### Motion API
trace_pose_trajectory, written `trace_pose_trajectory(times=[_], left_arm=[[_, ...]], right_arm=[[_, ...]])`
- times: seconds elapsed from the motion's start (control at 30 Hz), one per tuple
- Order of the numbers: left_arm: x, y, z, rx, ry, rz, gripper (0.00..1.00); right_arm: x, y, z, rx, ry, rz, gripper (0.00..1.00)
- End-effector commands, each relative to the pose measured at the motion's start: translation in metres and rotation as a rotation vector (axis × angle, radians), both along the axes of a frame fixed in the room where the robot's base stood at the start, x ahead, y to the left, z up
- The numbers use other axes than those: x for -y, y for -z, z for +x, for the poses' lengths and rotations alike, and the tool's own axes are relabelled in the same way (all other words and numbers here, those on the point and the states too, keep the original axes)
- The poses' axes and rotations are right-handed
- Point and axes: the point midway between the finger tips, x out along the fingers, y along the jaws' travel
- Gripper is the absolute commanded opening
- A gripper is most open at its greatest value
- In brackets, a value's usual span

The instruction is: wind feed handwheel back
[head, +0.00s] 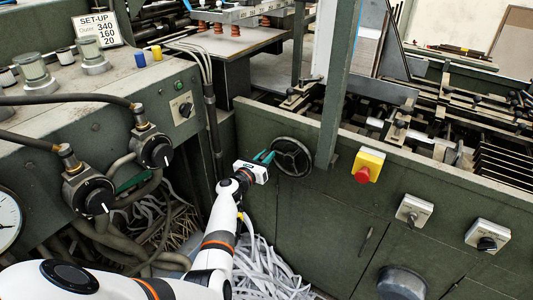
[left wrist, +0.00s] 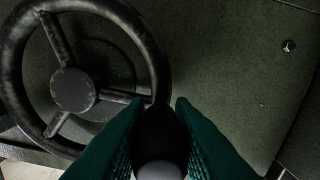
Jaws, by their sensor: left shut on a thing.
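The feed handwheel (head: 292,156) is a dark spoked wheel on the green machine front. In the left wrist view its hub and rim (left wrist: 73,90) fill the left side. My left gripper (head: 268,157) reaches the wheel's left edge with green fingers. In the left wrist view the fingers (left wrist: 159,118) are closed around a dark handle (left wrist: 158,130) with a pale grey end, standing at the wheel's rim. The fingers hide the handle's sides. My right gripper is out of view.
A yellow box with a red button (head: 368,166) is right of the wheel, and grey switch boxes (head: 413,210) sit lower right. A green post (head: 337,85) rises beside the wheel. Paper strips (head: 265,270) lie below. Hoses and regulators (head: 152,150) stand left of my arm.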

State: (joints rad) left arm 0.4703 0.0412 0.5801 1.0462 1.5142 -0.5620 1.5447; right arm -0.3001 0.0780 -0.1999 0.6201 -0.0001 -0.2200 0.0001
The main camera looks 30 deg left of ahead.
Motion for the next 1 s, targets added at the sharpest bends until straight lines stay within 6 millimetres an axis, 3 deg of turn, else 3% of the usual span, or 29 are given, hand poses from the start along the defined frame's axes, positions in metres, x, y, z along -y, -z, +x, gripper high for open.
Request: trace_pose_trajectory(times=[0.4,0.97,1.0], left_arm=[[0.001,0.017,-0.001,-0.011,-0.001,-0.194,0.0],[0.002,0.02,-0.001,-0.014,0.001,-0.224,0.0],[0.003,0.02,-0.001,-0.014,0.001,-0.224,0.27]], right_arm=[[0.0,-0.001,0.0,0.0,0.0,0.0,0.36],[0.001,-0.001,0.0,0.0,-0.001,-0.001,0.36],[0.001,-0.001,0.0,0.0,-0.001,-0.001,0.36]])
